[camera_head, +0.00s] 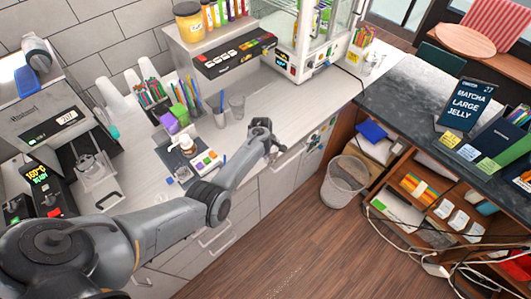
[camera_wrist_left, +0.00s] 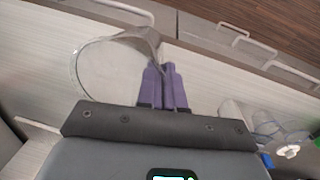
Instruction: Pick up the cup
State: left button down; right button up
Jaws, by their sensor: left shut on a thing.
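A clear see-through cup (camera_wrist_left: 112,72) shows large in the left wrist view, with its round rim facing the camera. The purple fingers of my left gripper (camera_wrist_left: 165,82) are close together on the cup's wall at the right side of the rim. In the head view my left gripper (camera_head: 274,152) is at the front edge of the counter, where the cup is hard to make out beside the fingers. I cannot tell whether the cup touches the counter. My right gripper is not in view.
Another clear cup (camera_head: 237,106) and a cup with a blue stick (camera_head: 220,112) stand farther back on the counter (camera_head: 300,98). A sealing machine (camera_head: 62,122) is at the left. A waste bin (camera_head: 344,181) stands on the floor, right of the counter.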

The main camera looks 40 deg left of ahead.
pick_arm(q)
jog(key=c, duration=1.2)
grip_release()
notch_tip(320, 180, up, 11)
jog(key=s, duration=0.1)
jog(key=shift+s+f, duration=0.15)
jog(key=shift+f, duration=0.05)
jog(key=o, duration=1.2)
